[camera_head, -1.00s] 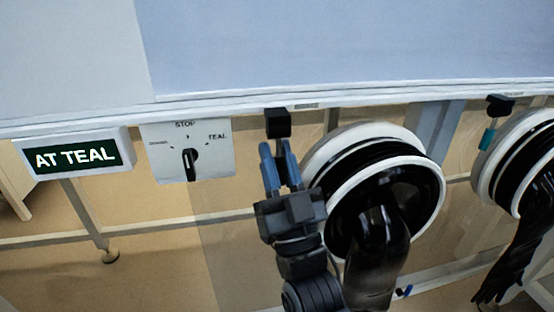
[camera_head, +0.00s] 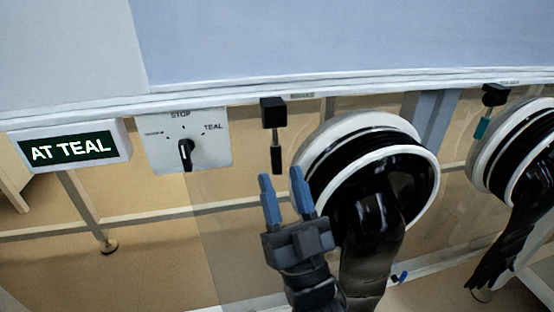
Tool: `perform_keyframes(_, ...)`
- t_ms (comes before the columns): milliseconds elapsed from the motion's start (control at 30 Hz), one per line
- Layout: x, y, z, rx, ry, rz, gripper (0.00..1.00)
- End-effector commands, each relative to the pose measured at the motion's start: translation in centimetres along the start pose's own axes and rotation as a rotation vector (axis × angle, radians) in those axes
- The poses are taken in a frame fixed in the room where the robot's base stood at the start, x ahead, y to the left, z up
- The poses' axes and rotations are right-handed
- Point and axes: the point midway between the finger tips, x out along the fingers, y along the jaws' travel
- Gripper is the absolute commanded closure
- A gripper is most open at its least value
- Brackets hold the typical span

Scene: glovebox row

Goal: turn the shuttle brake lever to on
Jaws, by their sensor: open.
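The lever I take for the shuttle brake has a black block (camera_head: 273,112) under the white rail, with a small label to its right that is too blurred to read surely. Its thin dark handle (camera_head: 277,158) hangs straight down from the block. My gripper (camera_head: 281,177) is open and empty, its two blue fingers pointing up. The fingertips are just below and to either side of the handle's lower end; I cannot tell whether they touch it.
A selector panel (camera_head: 215,150) marked STOP and TEAL and a lit sign reading AT TEAL (camera_head: 72,149) are to the left. A white glove port (camera_head: 428,165) with a black glove is close on the right. A second lever with a teal handle (camera_head: 482,128) is farther right.

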Motion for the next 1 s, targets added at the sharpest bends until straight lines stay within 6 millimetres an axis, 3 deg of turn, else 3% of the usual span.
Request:
perform_keyframes(133, -1.4, 0.0, 0.0, 0.0, -0.001, 0.0, 0.57)
perform_keyframes(433, -1.7, 0.0, 0.0, 0.0, 0.0, 0.0, 0.57)
perform_keyframes(567, -1.7, -0.2, -0.1, 0.001, -0.012, -0.004, 0.67)
perform_keyframes(667, -1.8, -1.1, -0.5, 0.006, -0.072, -0.019, 0.77)
perform_keyframes(900, -1.1, -6.0, -1.4, 0.015, -0.351, -0.093, 1.0)
perform_keyframes(1000, -1.3, -7.6, -2.0, 0.005, -0.489, -0.098, 1.0)
